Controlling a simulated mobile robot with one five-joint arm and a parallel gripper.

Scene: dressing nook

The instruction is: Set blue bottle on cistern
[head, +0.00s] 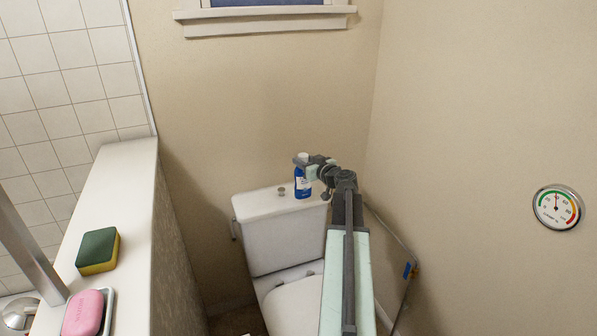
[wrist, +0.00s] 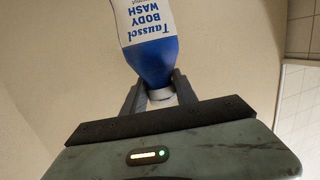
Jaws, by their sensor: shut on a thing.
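The blue bottle (head: 302,184) has a white cap and a blue and white label that reads body wash. In the head view it is upright over the right part of the white cistern lid (head: 262,205); I cannot tell whether its base touches the lid. My gripper (head: 306,160) is shut on its top from the right.
A round flush button (head: 281,191) sits on the lid, left of the bottle. The toilet seat lid (head: 295,305) is below in front. A white ledge (head: 125,190) at left holds a green and yellow sponge (head: 97,251) and pink soap (head: 83,313). The right wall bears a dial (head: 556,207).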

